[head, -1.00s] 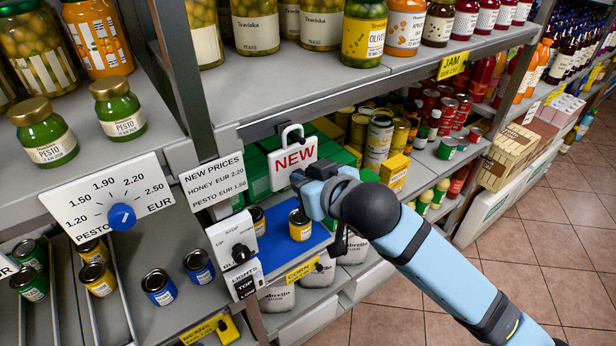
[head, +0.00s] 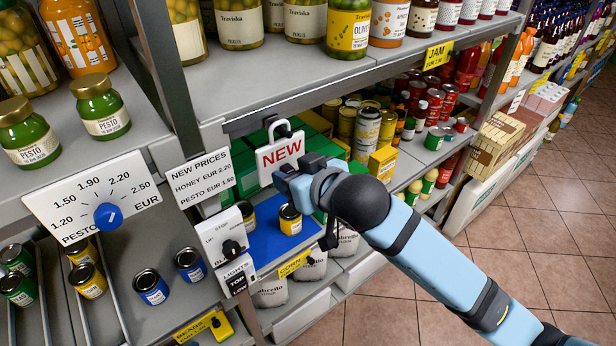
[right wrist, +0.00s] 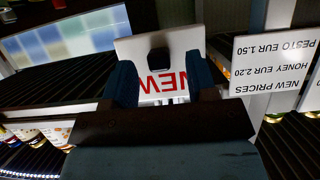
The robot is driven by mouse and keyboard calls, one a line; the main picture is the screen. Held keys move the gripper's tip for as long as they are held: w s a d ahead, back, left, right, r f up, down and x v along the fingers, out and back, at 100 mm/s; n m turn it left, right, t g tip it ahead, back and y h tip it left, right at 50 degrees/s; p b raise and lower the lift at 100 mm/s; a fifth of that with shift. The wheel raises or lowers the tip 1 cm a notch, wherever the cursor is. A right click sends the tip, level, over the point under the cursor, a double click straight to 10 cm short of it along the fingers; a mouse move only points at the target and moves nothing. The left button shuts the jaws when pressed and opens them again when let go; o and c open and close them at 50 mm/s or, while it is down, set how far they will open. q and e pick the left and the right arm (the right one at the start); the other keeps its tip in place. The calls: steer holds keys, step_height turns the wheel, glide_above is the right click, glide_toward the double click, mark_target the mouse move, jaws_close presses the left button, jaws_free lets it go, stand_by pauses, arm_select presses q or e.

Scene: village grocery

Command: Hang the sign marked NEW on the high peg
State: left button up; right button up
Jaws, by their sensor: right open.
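The white sign marked NEW in red (head: 279,153) hangs upright below the upper shelf's front edge. Its white loop handle is around a dark peg (head: 283,128) there. My right gripper (head: 284,180) is at the sign's lower part, in front of it. In the right wrist view the sign (right wrist: 137,50) shows upside down, and a dark knob (right wrist: 158,61) on its face stands between the two blue fingers of my right gripper (right wrist: 160,82). The fingers are apart, with a gap on each side of the knob. My left gripper is not in view.
A price card (head: 201,178) hangs close left of the sign. Below are a switch box (head: 222,236), a blue mat (head: 262,243) and a can (head: 290,219). Jars stand on the upper shelf (head: 290,85). The floor (head: 500,270) at right is clear.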

steer(key=v, duration=1.4)
steer(key=w+d+f+m+h+p, duration=0.1)
steer(key=d+f+m+p, duration=0.15)
steer(key=f, duration=0.65)
steer(key=w+d+f+m+h+p, duration=0.1)
steer(key=d+f+p, duration=0.15)
steer(key=f, duration=0.55)
steer(key=s+d+f+h+p, duration=0.1)
steer(key=s+d+f, duration=0.3)
steer(key=s+f, duration=0.2)
steer(key=s+d+f+h+p, duration=0.1)
steer(key=s+d+f, duration=0.3)
steer(key=f, duration=0.5)
steer(key=s, duration=0.2)
steer(key=shift+s+m+h, duration=0.3)
steer(key=shift+m, duration=0.05)
steer(key=shift+d+f, duration=0.1)
